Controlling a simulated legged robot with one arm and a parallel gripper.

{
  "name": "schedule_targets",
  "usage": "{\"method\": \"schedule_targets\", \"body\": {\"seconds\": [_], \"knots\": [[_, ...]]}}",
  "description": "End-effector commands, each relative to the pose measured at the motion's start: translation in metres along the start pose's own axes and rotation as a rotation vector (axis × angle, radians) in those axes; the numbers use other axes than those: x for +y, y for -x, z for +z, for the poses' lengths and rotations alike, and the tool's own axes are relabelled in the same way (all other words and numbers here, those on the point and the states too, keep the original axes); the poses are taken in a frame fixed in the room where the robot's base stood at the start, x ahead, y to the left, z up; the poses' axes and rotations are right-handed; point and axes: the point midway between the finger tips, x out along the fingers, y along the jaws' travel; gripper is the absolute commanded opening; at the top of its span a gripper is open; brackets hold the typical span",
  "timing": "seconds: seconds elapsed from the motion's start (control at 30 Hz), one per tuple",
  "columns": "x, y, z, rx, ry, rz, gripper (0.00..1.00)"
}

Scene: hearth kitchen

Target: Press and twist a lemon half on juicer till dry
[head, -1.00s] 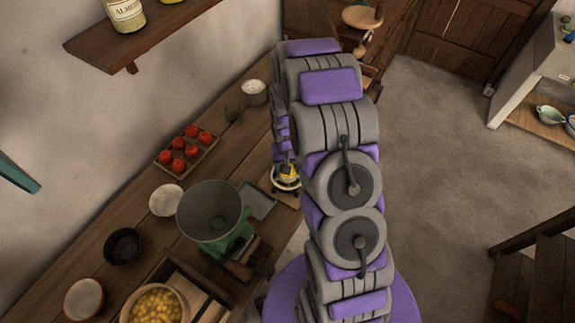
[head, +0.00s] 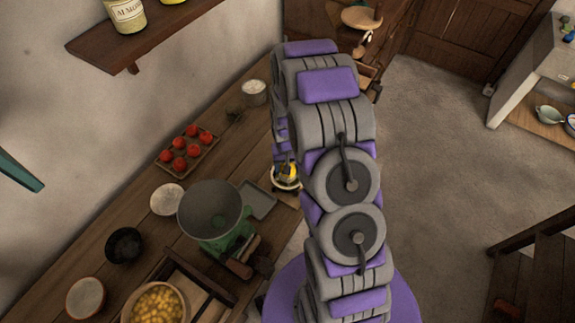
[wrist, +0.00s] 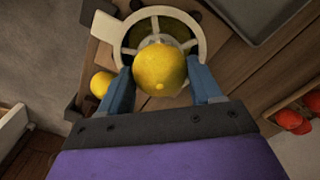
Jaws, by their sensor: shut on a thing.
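My gripper (wrist: 163,92) is shut on a yellow lemon half (wrist: 160,68), its blue fingers on either side of it in the wrist view. The lemon half is over a round pale juicer (wrist: 122,50), whose rim and spokes show around it. The lemon hides the juicer's middle, so I cannot tell whether they touch. A second yellow lemon piece (wrist: 101,84) lies left of the juicer. In the head view, the lemon half (head: 290,170) shows small beside my arm, with the juicer's pale rim (head: 287,187) below it.
A grey tray (head: 257,200) lies left of the juicer on the wooden counter (head: 108,277). A green machine with a wide hopper (head: 211,210) stands nearer. A tray of tomatoes (head: 187,150) and several bowls take up the wall side. The floor (head: 430,180) to the right is clear.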

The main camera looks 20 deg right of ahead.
Motion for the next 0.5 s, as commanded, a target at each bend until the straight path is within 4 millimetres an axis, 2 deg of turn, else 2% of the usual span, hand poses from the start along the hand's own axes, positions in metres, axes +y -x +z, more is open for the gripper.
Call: {"method": "schedule_targets", "body": {"seconds": [0.07,0.3,0.5], "knots": [[0.0006,-0.0032,0.0033,-0.009,-0.063,0.001,0.22],[0.0009,-0.0008,0.0042,-0.011,-0.478,0.004,0.22],[0.0006,-0.0007,0.0038,-0.008,-0.588,0.002,0.22]]}}
